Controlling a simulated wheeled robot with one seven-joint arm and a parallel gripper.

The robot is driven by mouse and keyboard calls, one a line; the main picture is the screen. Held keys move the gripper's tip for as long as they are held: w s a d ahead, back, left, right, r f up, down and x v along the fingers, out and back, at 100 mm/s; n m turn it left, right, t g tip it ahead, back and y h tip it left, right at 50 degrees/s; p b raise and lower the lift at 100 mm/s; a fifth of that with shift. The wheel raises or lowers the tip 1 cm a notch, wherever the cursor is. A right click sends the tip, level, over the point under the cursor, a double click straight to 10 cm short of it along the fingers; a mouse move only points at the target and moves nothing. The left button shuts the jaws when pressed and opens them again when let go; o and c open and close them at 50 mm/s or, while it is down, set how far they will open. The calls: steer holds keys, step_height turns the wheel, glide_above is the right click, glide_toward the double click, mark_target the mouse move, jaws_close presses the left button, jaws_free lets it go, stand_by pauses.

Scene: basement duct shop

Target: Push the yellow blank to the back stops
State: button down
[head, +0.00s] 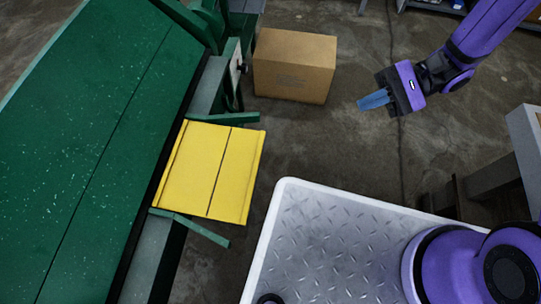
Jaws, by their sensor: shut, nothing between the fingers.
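The yellow blank (188,172) is a flat sheet with a dark line across it and raised side edges. It lies across the front edge of the green machine (75,150), resting on two green support arms (222,118), its outer part sticking out over the floor. The back stops cannot be made out. My gripper (362,103) is shut and empty, with blue fingertips pointing left. It is in the air to the upper right of the blank, well apart from it.
A cardboard box (293,75) stands on the concrete floor beyond the blank, left of my gripper. A grey bench or stand (500,172) is at the right edge. The floor between the blank and my gripper is open.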

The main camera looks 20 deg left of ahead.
steer(key=s+a+f+m+t+y, duration=0.1)
steer(key=a+f+m+y, duration=0.15)
steer(key=f, duration=0.25)
steer(key=a+f+m+t+y, duration=0.1)
steer(key=f+m+y, duration=0.15)
steer(key=f, duration=0.35)
steer(key=m+t, duration=0.6)
steer(key=m, duration=0.1)
glide_toward(255, 155)
steer(key=a, duration=0.6)
steer(key=shift+s, duration=0.4)
steer(key=shift+s+a, duration=0.2)
steer(key=shift+a, duration=1.75)
